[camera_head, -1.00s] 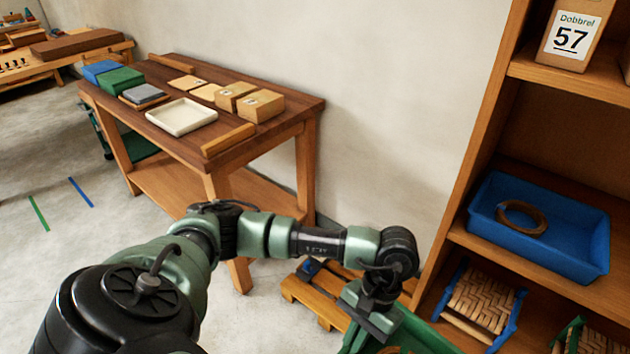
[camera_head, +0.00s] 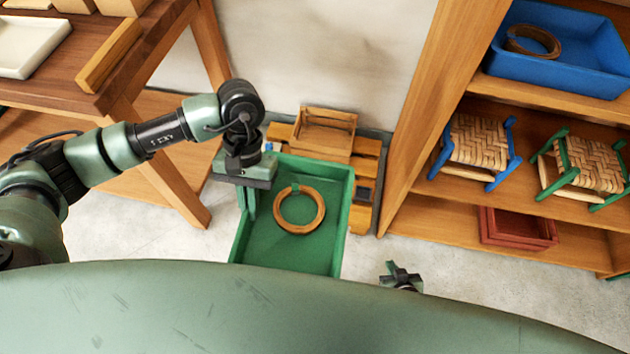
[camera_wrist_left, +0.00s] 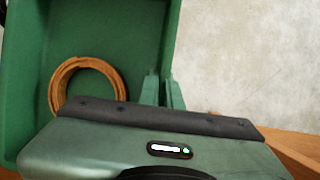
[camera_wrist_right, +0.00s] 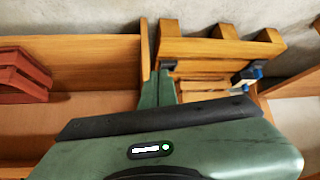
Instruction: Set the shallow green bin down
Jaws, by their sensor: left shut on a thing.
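The shallow green bin (camera_head: 325,248) is low in the middle of the head view, its near end hidden behind my own body. A brown ring-shaped coil (camera_head: 299,229) lies inside it. My left gripper (camera_head: 250,203) is shut on the bin's left wall; the left wrist view shows its fingers (camera_wrist_left: 163,92) at the wall of the bin (camera_wrist_left: 125,40), with the coil (camera_wrist_left: 60,75) inside. I cannot tell whether the bin hangs or rests. My right gripper (camera_head: 400,277) is to the right of the bin, apart from it; its fingers (camera_wrist_right: 157,90) are together and empty.
A wooden pallet (camera_head: 367,170) with a small wooden crate (camera_head: 326,130) lies just behind the bin by the wall. A shelf unit (camera_head: 415,110) stands right, holding a blue bin (camera_head: 560,75), woven seats and a red crate (camera_head: 518,228). A workbench (camera_head: 150,60) stands left.

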